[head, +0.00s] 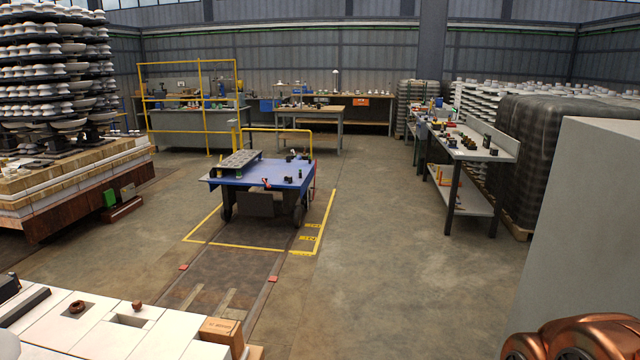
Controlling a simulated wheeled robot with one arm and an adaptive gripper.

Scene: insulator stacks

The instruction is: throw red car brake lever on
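A small wheeled car with a blue top (288,178) stands on the floor track in the middle of the head view, inside a yellow floor outline. A thin red upright part (314,177) shows at its right edge. A small red and dark piece (267,184) shows at its near edge. Both are too small to tell which is the brake lever or how it is set. A dark grey slotted plate (236,161) and small dark items lie on the car. My gripper is not in view.
Stacks of white insulators (50,75) on a block-built base stand left. A white block surface (110,330) fills the bottom left. A workbench (468,150) stands right, near a pale grey box (590,230) and copper rounded shapes (580,340). Floor right of the car is clear.

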